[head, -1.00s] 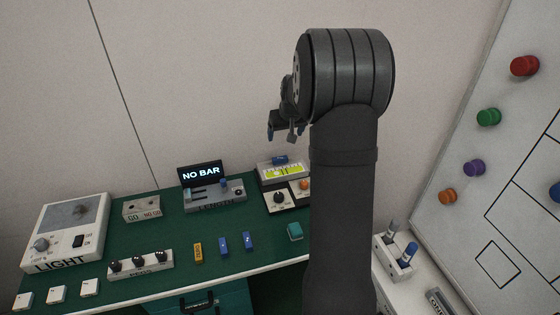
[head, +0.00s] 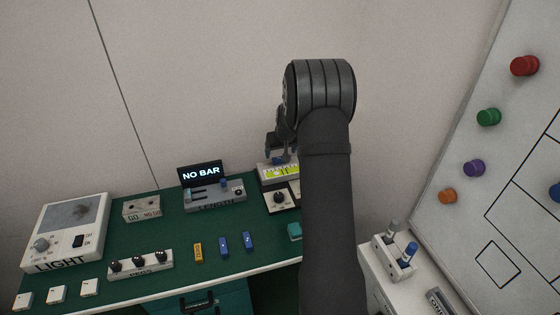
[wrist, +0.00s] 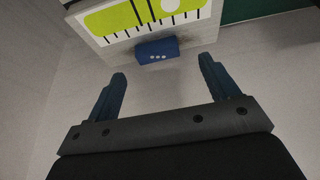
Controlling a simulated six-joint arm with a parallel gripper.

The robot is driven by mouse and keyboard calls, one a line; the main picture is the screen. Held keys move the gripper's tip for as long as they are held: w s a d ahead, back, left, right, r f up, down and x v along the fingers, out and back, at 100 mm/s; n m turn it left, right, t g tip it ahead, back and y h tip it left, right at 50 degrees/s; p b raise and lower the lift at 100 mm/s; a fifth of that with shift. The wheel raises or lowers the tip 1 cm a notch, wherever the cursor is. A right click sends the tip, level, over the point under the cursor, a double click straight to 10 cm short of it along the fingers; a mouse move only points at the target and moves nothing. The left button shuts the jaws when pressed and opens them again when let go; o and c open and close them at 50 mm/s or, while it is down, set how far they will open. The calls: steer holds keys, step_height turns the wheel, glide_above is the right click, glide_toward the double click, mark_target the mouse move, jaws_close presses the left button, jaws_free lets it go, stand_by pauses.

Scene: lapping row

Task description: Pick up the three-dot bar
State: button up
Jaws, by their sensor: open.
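The blue bar with three white dots (wrist: 157,50) shows in the wrist view, at the edge of a white panel with a yellow-green scale (wrist: 140,14). My gripper (wrist: 163,70) is open and empty, its two blue fingers pointing toward the bar with a gap between. The bar lies beyond the fingertips, roughly centred between them. In the head view my gripper (head: 279,152) is just above the yellow-green scale box (head: 278,171) at the back right of the bench. There the bar is hard to tell from the blue fingers.
A yellow bar (head: 198,252) and two blue bars (head: 223,245) (head: 248,241) lie on the green bench. A length gauge (head: 214,196) with a "NO BAR" screen (head: 201,173) stands left of the scale box.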

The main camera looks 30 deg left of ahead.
mark_target(280, 158)
steer(key=shift+x, duration=2.35)
steer(key=shift+w+d, duration=0.1)
steer(key=c, duration=1.1)
steer(key=shift+r, duration=0.1)
